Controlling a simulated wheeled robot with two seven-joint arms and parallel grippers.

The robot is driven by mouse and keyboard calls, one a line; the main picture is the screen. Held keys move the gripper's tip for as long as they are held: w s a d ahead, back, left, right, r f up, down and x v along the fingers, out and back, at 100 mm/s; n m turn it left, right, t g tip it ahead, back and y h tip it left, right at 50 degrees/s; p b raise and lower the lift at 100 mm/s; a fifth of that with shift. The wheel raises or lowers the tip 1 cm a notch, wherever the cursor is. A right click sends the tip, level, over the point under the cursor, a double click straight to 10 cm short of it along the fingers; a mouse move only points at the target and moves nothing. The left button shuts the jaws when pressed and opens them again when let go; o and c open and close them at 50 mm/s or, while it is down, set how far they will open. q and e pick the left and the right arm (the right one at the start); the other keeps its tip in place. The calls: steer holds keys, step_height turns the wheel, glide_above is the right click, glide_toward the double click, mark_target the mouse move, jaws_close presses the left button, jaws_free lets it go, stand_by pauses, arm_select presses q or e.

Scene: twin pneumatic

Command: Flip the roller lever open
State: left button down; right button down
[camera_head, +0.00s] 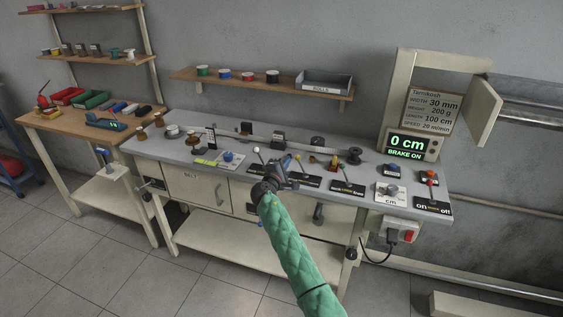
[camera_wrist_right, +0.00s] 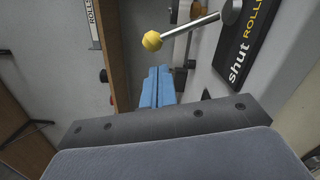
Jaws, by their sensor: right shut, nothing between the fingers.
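The roller lever shows in the right wrist view as a metal rod with a yellow knob (camera_wrist_right: 152,41), running to a round pivot beside a black plate (camera_wrist_right: 248,45) lettered "shut ROLL…"; the rest of the label is cut off. The knob leans toward the "shut" side. In the head view the small yellow knob (camera_head: 312,159) is at the worktable's front, right of my gripper. My right gripper (camera_head: 297,168) is shut and empty; its blue fingers (camera_wrist_right: 158,86) are pressed together close to the knob, with no clear contact. My left gripper is not in view.
The worktable (camera_head: 237,170) carries other levers and knobs along its front edge. A display (camera_head: 408,144) reads "0 cm, BRAKE ON". A shelf (camera_head: 300,90) with rolls and a grey bin hangs on the wall.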

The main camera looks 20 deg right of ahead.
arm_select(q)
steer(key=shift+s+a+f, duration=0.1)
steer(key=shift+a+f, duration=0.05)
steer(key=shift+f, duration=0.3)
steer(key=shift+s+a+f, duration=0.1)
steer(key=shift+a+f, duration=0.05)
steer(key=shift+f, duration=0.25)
arm_select(e)
steer(key=shift+s+d+r, duration=0.1)
steer(key=shift+s+d, duration=0.1)
steer(key=shift+d, duration=0.25)
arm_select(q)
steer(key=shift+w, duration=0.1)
